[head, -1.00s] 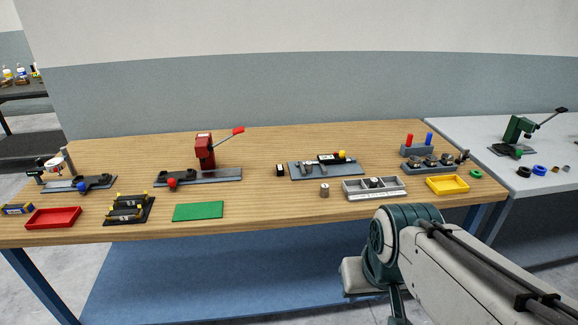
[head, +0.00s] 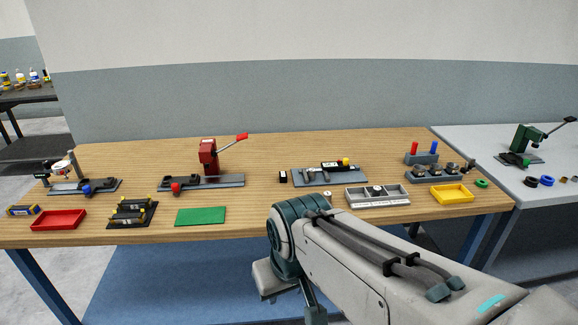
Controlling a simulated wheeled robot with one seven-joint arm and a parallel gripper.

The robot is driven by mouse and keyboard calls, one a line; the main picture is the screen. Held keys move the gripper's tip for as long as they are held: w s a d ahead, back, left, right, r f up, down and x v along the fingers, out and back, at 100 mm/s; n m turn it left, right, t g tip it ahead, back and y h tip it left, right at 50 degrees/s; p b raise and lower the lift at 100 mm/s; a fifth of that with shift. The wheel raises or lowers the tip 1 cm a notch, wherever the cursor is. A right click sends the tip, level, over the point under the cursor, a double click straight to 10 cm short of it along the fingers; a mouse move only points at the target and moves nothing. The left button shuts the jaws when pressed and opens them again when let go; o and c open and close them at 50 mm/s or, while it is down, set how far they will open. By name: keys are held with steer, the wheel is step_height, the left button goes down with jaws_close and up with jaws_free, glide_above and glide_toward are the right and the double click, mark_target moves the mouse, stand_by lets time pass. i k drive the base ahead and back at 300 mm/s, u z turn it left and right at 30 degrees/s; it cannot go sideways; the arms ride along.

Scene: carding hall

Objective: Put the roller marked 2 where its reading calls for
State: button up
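A small grey roller (head: 327,195) stands on the wooden bench, its lower part hidden behind my arm. Another dark roller (head: 376,190) sits in the grey compartment tray (head: 378,203). I cannot read a number on either. A grey fixture with a yellow knob and a black block (head: 325,177) lies behind them, and a dial gauge stand (head: 62,168) is at the far left; no reading is legible. A red tray (head: 58,220), a green mat (head: 201,215) and a yellow tray (head: 452,195) lie along the front. My gripper is out of view.
A red lever press (head: 208,157) stands mid-left, with a black rack (head: 132,213) in front. A grey block with red and blue pegs (head: 422,158) stands back right. A white table (head: 545,200) with a green press (head: 527,140) is at right. My arm crosses the bench's front edge.

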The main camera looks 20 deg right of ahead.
mark_target(312, 172)
steer(key=i, duration=1.45)
steer(key=z, duration=0.9)
